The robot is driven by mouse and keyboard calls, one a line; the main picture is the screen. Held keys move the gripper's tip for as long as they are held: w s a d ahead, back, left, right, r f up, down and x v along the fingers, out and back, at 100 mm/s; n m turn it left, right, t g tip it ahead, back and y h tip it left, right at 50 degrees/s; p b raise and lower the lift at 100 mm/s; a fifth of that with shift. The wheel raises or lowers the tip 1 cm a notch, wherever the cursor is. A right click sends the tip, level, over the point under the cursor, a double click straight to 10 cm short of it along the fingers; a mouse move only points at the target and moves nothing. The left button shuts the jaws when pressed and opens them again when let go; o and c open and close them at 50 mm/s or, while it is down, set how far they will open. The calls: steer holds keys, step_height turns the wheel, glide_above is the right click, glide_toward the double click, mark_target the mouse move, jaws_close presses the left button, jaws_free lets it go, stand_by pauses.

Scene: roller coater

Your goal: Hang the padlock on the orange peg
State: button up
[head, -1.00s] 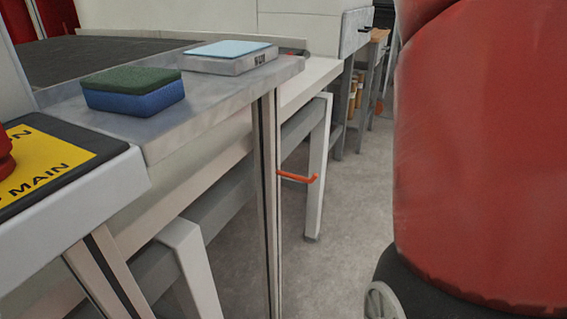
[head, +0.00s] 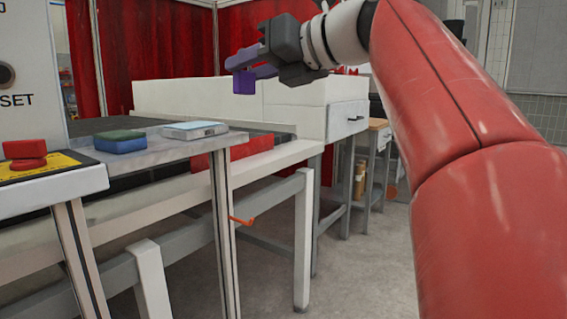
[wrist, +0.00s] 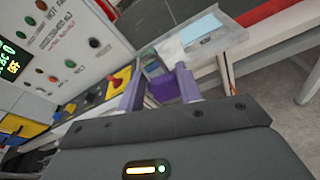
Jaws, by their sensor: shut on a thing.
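My gripper (head: 240,64) is raised at the upper middle of the head view, with light purple fingers pointing left. It is shut on a darker purple block, which looks like the body of the padlock (head: 244,84). The orange peg (head: 242,221) sticks out to the right from an upright post below the bench corner. My gripper is well above the peg and apart from it.
A metal shelf (head: 190,147) above the peg carries a blue-green sponge (head: 120,142) and a flat grey scale (head: 195,130). A control panel with a red button (head: 25,150) stands at left. White table legs (head: 303,240) stand behind the peg. The floor at right is open.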

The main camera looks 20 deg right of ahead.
steer(key=w+d+f+g+h+b, duration=0.1)
steer(key=w+d+f+b, duration=0.15)
steer(key=f, duration=0.85)
steer(key=w+d+f+b, duration=0.1)
steer(key=w+d+f, duration=0.3)
steer(key=f, duration=0.8)
steer(key=w+d+f+g+h+b, duration=0.1)
steer(key=w+d+f, duration=0.25)
steer(key=f, duration=0.75)
steer(key=w+a+f+b, duration=0.2)
steer(key=w+a, duration=0.4)
steer(key=w, duration=0.1)
steer(key=shift+n+b, duration=0.3)
steer(key=shift+b, duration=0.05)
steer(key=shift+w+a+f+t+y+b, duration=0.25)
steer(key=shift+w+f+t+y+b, duration=0.25)
steer(key=shift+b, duration=2.6)
steer(key=shift+w+a+f+t+y+b, duration=0.3)
steer(key=shift+w+a+t+b, duration=0.2)
steer(key=shift+b, duration=0.2)
steer(key=shift+w+a+f+t+y+b, duration=0.2)
steer(key=shift+w+a+t+y+b, duration=0.2)
steer(key=shift+w+b, duration=0.25)
